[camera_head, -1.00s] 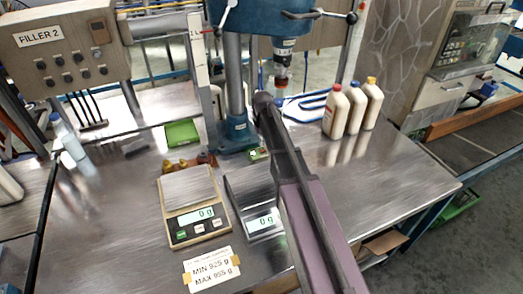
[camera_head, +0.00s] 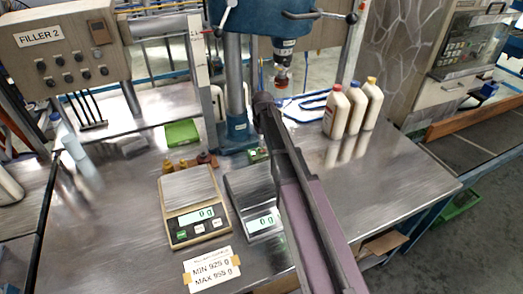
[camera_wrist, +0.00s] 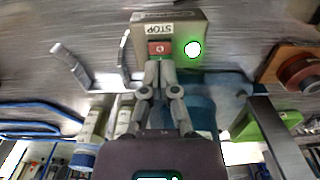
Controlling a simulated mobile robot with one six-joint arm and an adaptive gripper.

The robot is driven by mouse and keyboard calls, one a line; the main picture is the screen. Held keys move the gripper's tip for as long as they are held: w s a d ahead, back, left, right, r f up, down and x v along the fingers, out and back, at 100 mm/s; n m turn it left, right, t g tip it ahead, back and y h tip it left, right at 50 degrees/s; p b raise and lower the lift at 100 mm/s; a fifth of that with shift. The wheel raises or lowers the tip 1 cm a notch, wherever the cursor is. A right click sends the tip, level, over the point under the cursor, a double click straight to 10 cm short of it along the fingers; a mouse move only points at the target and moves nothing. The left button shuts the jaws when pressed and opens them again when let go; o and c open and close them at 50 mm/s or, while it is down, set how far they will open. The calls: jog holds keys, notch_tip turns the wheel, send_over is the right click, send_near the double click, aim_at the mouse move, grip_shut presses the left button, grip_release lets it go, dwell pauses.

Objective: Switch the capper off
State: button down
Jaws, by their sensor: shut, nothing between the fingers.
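The capper (camera_head: 262,18) is a blue column machine with its chuck hanging over the bench. In the wrist view its small switch box (camera_wrist: 190,28) carries a STOP label (camera_wrist: 158,29), a red button marked 0 (camera_wrist: 160,48) and a glowing green button (camera_wrist: 193,49). My gripper (camera_wrist: 160,67) is shut and empty. Its fingertips lie in line with the red button and overlap its lower edge in the picture; I cannot tell whether they touch it.
Two scales (camera_head: 190,187) (camera_head: 235,183) stand left of my arm, both reading 0 g. Several capped white bottles (camera_head: 338,112) stand to the right. A green tray (camera_head: 182,133) lies left of the capper's base. The right front of the bench is clear.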

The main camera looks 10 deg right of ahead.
aim_at(263, 151)
jog(key=shift+f+b, duration=1.55)
dwell(1.5)
jog(key=shift+r, duration=0.15)
jog(key=shift+r+p, duration=3.4)
jog(key=shift+p, duration=0.15)
jog(key=s+m, duration=0.1)
jog(key=s, duration=1.1)
jog(key=s+m, duration=0.1)
jog(key=s, duration=1.1)
jog(key=shift+s, duration=0.1)
